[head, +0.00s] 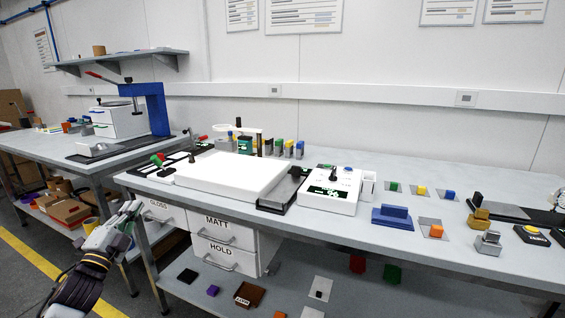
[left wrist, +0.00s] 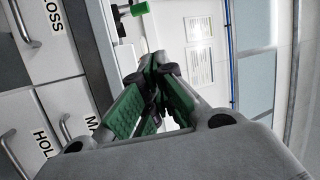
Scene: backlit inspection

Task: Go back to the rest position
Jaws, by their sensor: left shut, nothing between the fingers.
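My left gripper (head: 128,212) is at the lower left of the head view, in front of the table's left end and beside the drawer marked GLOSS (head: 160,212). Its arm comes up from the bottom edge. In the left wrist view its green-padded fingers (left wrist: 150,95) come together at the tips, with nothing between them. The drawer fronts fill the left of that view. My right gripper is in neither view.
The inspection table (head: 420,255) carries a white light panel (head: 230,174), a control box (head: 330,193), a blue block (head: 391,216) and several small coloured blocks. Drawers marked MATT (head: 222,228) and HOLD (head: 222,254) hang below. Open floor lies left of the gripper.

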